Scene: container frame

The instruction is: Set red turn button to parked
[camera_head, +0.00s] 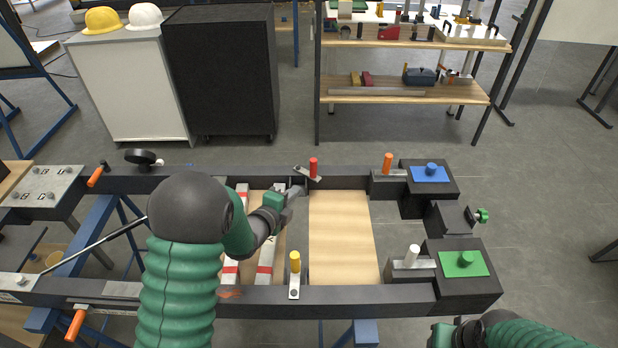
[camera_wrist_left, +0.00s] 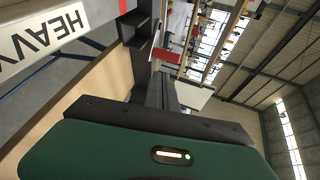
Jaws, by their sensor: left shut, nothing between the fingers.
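The red turn button (camera_head: 313,167) is a small upright red cylinder with a metal plate, on the far dark rail of the frame. The plate lies slanted across the rail, its end reaching left of the cylinder. My left gripper (camera_head: 297,191) is shut and empty, just below and left of the red button; I cannot tell whether it touches the plate. In the left wrist view a red part (camera_wrist_left: 164,55) shows beyond the dark fingers (camera_wrist_left: 160,92). Only the green body of my right gripper (camera_head: 441,335) shows at the bottom edge; its fingers are out of view.
A yellow button (camera_head: 294,263) stands on the near rail. Orange (camera_head: 388,162) and white (camera_head: 413,254) buttons stand at the right, beside blue (camera_head: 430,174) and green (camera_head: 463,263) pads. A light wooden board (camera_head: 342,235) and red-marked white beams (camera_head: 266,255) lie inside the frame.

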